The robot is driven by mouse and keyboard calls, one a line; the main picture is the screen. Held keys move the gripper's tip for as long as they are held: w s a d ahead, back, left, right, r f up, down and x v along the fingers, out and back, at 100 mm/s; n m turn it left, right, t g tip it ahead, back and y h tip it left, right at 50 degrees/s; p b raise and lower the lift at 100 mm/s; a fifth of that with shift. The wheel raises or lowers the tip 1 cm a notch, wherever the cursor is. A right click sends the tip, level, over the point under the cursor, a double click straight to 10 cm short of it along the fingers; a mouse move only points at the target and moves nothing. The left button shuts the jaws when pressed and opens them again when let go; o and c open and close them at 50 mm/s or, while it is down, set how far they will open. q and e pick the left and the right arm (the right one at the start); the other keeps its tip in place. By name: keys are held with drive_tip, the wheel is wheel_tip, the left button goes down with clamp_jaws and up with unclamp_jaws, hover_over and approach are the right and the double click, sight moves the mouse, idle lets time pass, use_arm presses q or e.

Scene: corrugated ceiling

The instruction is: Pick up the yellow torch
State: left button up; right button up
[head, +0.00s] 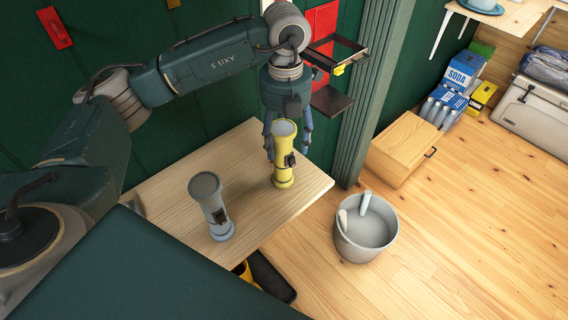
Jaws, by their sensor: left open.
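The yellow torch (283,172) stands upright on the light wooden table (240,164), towards its right end. My left gripper (288,146) comes down from above with its fingers on either side of the torch's upper part. The fingers are open; I cannot tell whether either one touches the torch. A grey torch (210,208) stands upright on the same table, nearer and to the left. My right gripper does not show.
A grey bucket (367,228) stands on the wooden floor right of the table. A small wooden cabinet (401,148) and a green pillar (377,90) are behind it. A dark tray (272,277) lies below the table's front edge. Floor at the lower right is clear.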

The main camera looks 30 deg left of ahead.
sight(283, 164)
use_arm(q)
drive_tip(key=shift+s+f+p, duration=0.15)
drive_tip(key=shift+f+p, duration=0.25)
drive_tip(key=shift+f, duration=0.1)
drive_tip(key=f, duration=0.2)
drive_tip(key=f+p, duration=0.1)
drive_tip(key=shift+w+a+f+p, duration=0.1)
drive_tip(key=shift+w+f+p, duration=0.1)
drive_tip(key=shift+f+p, duration=0.15)
drive_tip(key=shift+f, duration=0.35)
drive_tip(key=shift+c, duration=0.7)
drive_tip(key=c, duration=1.3)
drive_tip(key=shift+o, duration=0.2)
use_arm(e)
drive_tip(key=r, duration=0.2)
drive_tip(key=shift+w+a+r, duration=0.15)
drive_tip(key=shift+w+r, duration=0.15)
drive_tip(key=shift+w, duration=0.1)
